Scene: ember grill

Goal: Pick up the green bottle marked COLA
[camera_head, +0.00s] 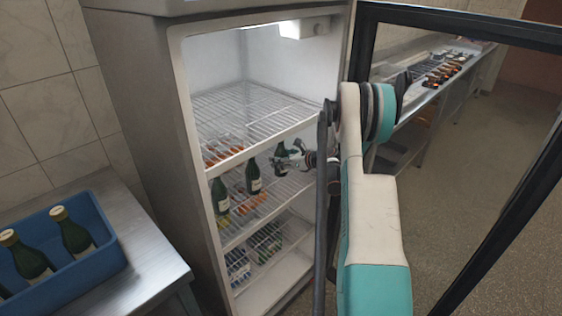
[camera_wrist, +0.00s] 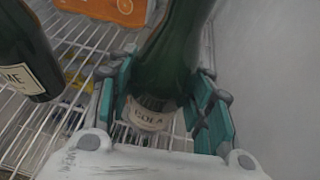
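The green COLA bottle (camera_wrist: 165,65) stands between the two teal fingers of my gripper (camera_wrist: 165,82) in the wrist view, its pale label (camera_wrist: 148,116) facing the camera. The fingers flank the bottle closely on both sides. I cannot tell whether they press on it or leave a small gap. In the head view the bottle (camera_head: 281,155) is inside the fridge on a middle wire shelf, at the right end of a row of green bottles. My gripper (camera_head: 293,158) reaches it from the right, partly hidden behind the dark upright bar.
Two dark bottles (camera_head: 254,176) (camera_head: 220,195) share the shelf. The fridge door (camera_head: 455,18) stands open at right. A blue crate (camera_head: 104,270) with bottles is at lower left.

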